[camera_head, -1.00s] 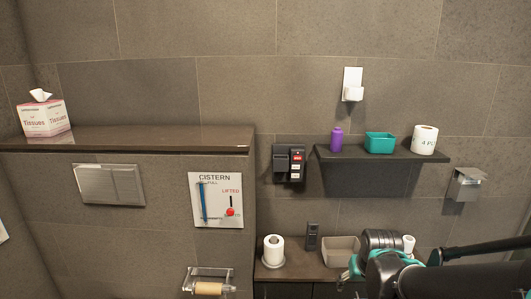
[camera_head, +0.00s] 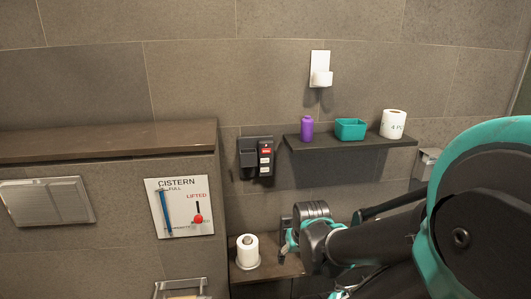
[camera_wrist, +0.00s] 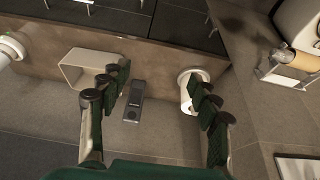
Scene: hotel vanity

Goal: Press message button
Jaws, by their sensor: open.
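A black wall unit (camera_head: 256,157) hangs left of the shelf in the head view. Its right part carries a red label and white-labelled buttons (camera_head: 265,160); the lettering is too small to read, so I cannot tell which is the message button. My gripper (camera_head: 289,243) is low and right of this unit, over the counter, apart from it. In the wrist view my gripper (camera_wrist: 160,95) is open and empty, fingers spread. A small dark upright device (camera_wrist: 134,98) shows between its fingers, farther off; the gripper mostly hides it in the head view.
A toilet roll on a holder (camera_head: 247,251) stands on the counter (camera_head: 270,268), left of my gripper. A beige bin (camera_wrist: 78,70) shows in the wrist view. The shelf (camera_head: 350,143) above holds a purple bottle (camera_head: 307,128), teal box (camera_head: 350,129) and roll (camera_head: 394,123). A cistern panel (camera_head: 180,207) is left.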

